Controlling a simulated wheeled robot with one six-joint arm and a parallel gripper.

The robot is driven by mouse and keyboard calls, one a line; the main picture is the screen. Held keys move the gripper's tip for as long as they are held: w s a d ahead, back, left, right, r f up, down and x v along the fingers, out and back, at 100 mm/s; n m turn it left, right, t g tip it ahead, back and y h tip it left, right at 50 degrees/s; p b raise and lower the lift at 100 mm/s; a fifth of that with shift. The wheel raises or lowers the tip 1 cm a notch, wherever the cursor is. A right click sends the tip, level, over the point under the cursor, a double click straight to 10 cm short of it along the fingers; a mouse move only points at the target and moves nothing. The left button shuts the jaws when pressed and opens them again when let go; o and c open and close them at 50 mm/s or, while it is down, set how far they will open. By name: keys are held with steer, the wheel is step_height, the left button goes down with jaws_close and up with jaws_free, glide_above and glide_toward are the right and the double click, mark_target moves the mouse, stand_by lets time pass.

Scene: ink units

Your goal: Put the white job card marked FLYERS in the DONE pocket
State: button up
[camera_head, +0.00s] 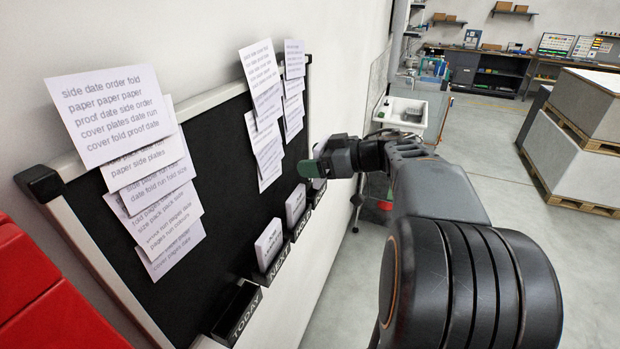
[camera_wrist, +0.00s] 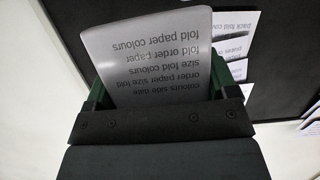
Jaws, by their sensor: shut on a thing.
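My gripper (camera_head: 312,168) has green fingers and is at the far right end of the black board. In the wrist view my gripper (camera_wrist: 160,88) is shut on a white card (camera_wrist: 150,45) with rounded corners and several lines of upside-down print. No FLYERS mark is readable on it. Pockets along the board's lower edge read TODAY (camera_head: 237,313), NEXT (camera_head: 280,262) and HOLD (camera_head: 301,224). A further dark pocket (camera_head: 320,192) sits just below my gripper; its label is too small and partly hidden to read. I cannot tell whether the card touches it.
The black board (camera_head: 215,140) carries overlapping printed sheets at left (camera_head: 110,115) and right (camera_head: 262,80). White cards stand in the NEXT pocket (camera_head: 268,243) and HOLD pocket (camera_head: 295,204). A red object (camera_head: 50,310) is at lower left. Open floor lies right, before stacked pallets (camera_head: 580,150).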

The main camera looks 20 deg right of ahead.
steer(key=w+f, duration=0.2)
steer(key=w+d+f, duration=0.1)
steer(key=w, duration=0.1)
steer(key=w+f, duration=0.1)
steer(key=f, duration=0.1)
steer(key=shift+w+d+f, duration=0.25)
steer(key=shift+w+f, duration=0.1)
steer(key=shift+w, duration=0.05)
steer(key=shift+w+d+f, duration=0.1)
steer(key=shift+w+f, duration=0.4)
steer(key=shift+f, duration=1.6)
steer(key=shift+f, duration=0.1)
steer(key=o, duration=0.8)
steer(key=v, duration=1.2)
steer(key=shift+s+b, duration=0.15)
steer(key=shift+b, duration=0.25)
